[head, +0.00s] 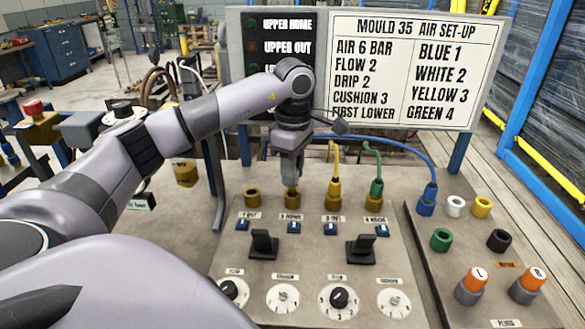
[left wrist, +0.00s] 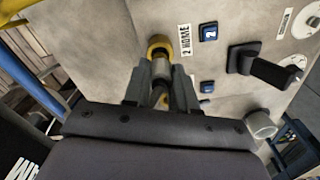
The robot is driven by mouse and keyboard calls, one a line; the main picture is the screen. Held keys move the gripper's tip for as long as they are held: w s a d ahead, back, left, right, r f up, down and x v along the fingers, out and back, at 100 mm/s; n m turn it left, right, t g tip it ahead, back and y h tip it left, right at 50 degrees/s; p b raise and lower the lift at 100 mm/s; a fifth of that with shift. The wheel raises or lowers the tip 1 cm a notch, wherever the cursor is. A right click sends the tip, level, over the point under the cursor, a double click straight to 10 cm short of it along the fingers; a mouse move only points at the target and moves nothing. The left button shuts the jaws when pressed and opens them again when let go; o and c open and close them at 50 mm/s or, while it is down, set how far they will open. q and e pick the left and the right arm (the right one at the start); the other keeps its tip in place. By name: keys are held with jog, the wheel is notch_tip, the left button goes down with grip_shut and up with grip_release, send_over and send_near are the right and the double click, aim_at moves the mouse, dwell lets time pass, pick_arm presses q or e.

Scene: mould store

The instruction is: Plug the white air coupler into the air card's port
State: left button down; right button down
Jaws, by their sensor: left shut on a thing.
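My left gripper (head: 291,178) points down over brass port 2 (head: 292,199) on the air card (head: 310,263). In the left wrist view the gripper (left wrist: 161,88) is shut on a pale grey-white cylinder, the white coupler (left wrist: 160,68). The coupler's end meets the brass ring of the port (left wrist: 160,44), beside the label "2 HOME". The fingers hide most of the coupler in the head view, and I cannot tell how deep it sits. A yellow coupler (head: 333,194) stands in port 3 and a green coupler (head: 376,189) in port 4. My right gripper is not in view.
Brass port 1 (head: 252,198) is empty. The blue coupler (head: 427,199) stands on the right panel (head: 470,285) beside an empty white ring (head: 455,206). Blue, yellow and green hoses arch behind the ports. The sign (head: 402,68) reads "White 2". Black levers (head: 264,245) stand in front.

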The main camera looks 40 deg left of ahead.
pick_arm(q)
jog(key=shift+f+b, duration=0.45)
jog(key=shift+f, duration=0.75)
dwell(1.6)
jog(key=shift+c, duration=2.2)
grip_release()
jog(key=shift+r, duration=0.15)
jog(key=shift+r+p, duration=3.2)
jog(key=shift+r, duration=0.5)
jog(key=shift+f, duration=0.1)
